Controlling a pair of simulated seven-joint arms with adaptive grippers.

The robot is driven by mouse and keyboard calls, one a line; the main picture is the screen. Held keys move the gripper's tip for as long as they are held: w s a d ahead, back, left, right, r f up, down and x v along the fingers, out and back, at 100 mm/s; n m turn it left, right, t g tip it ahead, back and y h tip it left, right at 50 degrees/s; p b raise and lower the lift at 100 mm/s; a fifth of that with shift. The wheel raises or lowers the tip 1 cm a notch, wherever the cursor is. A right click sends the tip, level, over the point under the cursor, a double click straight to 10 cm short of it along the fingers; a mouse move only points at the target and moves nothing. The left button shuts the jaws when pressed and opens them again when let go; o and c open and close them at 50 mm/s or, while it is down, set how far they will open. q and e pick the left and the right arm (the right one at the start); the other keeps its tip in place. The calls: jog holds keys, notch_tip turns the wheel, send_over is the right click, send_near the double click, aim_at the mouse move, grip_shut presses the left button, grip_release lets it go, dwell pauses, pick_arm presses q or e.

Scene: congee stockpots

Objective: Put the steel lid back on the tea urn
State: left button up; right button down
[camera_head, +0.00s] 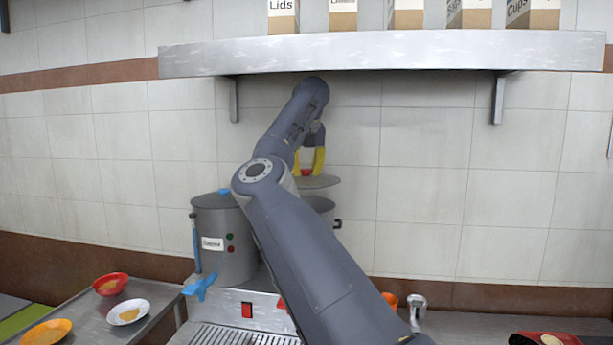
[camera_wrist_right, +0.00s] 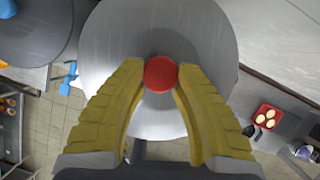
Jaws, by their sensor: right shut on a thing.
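The steel lid (camera_head: 318,182) is a round grey disc with a red knob (camera_wrist_right: 160,73). My right gripper (camera_head: 308,166) has its yellow fingers shut on the red knob. My left gripper is not in view.
A second grey urn (camera_head: 222,240) with a blue knob, a label and a blue tap stands left. A steel shelf (camera_head: 380,52) with boxes runs above. Bowls (camera_head: 110,284) sit at lower left. A red tray (camera_wrist_right: 267,118) of food lies at right. The wall is close behind.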

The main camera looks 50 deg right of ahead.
jog(key=shift+w+a+n, duration=0.25)
jog(key=shift+w+n, duration=0.05)
jog(key=shift+w, duration=0.15)
jog(key=shift+f, duration=0.1)
notch_tip(320, 180, down, 6)
dwell(0.4)
jog(key=shift+w+f, duration=0.1)
jog(key=shift+f, duration=0.45)
dwell(1.7)
jog(key=shift+c, duration=1.9)
grip_release()
jog(key=shift+r, duration=3)
